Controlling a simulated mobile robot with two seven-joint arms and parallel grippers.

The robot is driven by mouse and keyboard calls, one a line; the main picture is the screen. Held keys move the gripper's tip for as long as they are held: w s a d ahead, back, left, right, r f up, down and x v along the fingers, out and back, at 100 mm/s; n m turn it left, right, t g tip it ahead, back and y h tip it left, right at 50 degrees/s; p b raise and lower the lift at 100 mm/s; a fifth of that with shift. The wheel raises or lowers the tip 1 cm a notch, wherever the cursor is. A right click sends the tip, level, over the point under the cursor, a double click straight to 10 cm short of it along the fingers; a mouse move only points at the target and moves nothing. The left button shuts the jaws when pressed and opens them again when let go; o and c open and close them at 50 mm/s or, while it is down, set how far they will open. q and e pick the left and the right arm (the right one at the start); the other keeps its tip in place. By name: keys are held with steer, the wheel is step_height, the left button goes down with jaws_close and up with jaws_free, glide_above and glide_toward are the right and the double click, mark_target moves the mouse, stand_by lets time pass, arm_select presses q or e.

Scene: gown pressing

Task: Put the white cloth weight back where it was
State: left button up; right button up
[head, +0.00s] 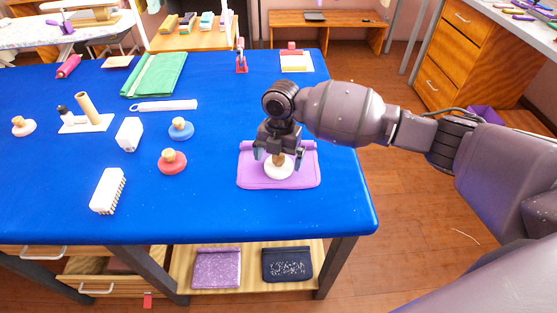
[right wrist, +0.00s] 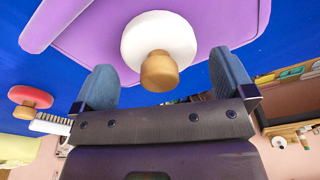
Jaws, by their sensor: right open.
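A white cloth weight with a wooden knob (head: 279,172) sits on the folded purple cloth (head: 250,181) at the right part of the blue table. In the right wrist view the white weight (right wrist: 157,38) has its knob toward the gripper, between the lines of the two fingers. My right gripper (head: 279,158) is open just over the weight, a finger on either side of the knob, and holds nothing. It also shows in the right wrist view (right wrist: 165,75). My left gripper is not in view.
A red weight (head: 172,164) and a blue weight (head: 181,131) stand left of the purple cloth. A pale pinkish weight (head: 23,129) stands at far left. A brush (head: 108,191), a white block (head: 129,134) and green cloth (head: 155,75) lie around. The table's front right is clear.

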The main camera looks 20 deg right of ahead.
steer(key=r, duration=0.6)
steer(key=w+r+p, duration=0.1)
steer(key=r, duration=0.2)
steer(key=shift+d+r, duration=0.2)
steer(key=shift+d, duration=0.1)
steer(key=shift+d+r, duration=0.1)
steer(key=shift+r, duration=0.55)
